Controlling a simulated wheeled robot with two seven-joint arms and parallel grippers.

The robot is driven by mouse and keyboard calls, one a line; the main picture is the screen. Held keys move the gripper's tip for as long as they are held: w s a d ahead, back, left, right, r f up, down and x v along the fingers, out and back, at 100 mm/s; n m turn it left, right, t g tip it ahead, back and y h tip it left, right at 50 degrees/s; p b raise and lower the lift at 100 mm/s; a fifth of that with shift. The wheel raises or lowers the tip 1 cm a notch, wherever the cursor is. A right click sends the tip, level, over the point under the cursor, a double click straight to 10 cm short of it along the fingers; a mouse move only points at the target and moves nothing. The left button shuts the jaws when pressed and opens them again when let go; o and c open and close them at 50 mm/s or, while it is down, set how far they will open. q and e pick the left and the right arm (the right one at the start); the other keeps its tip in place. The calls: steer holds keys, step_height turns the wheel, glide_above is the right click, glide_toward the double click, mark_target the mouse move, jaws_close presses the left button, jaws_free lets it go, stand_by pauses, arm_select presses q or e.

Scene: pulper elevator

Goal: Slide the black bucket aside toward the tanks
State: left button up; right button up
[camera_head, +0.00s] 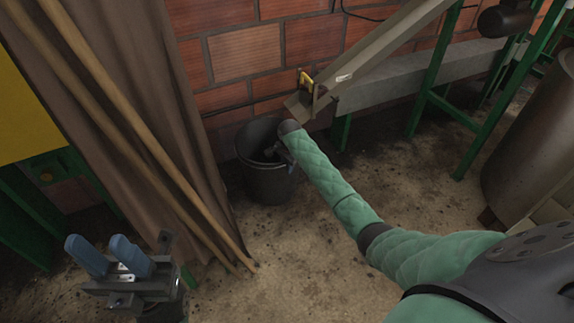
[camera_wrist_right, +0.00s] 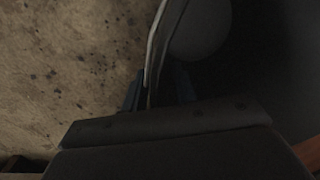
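The black bucket (camera_head: 265,182) stands upright on the dirt floor against the brick wall, below the lower end of a sloping metal chute. My right gripper (camera_head: 282,153) reaches down to the bucket's right rim; in the head view my arm partly hides its fingers. In the right wrist view the bucket's rim (camera_wrist_right: 153,50) runs between the two blue fingers (camera_wrist_right: 157,92), which sit close on either side of the wall. They look shut on it, though the picture is dark. My left gripper (camera_head: 110,256) is open and empty at lower left, away from the bucket.
A brown curtain (camera_head: 125,110) and two wooden poles (camera_head: 120,120) stand left of the bucket. The metal chute (camera_head: 370,50) slopes down above it. Green frame legs (camera_head: 428,85) and a large metal tank (camera_head: 535,140) stand right. Floor (camera_head: 310,250) in front is clear.

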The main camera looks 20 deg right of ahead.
jaws_close()
stand_by(1.3)
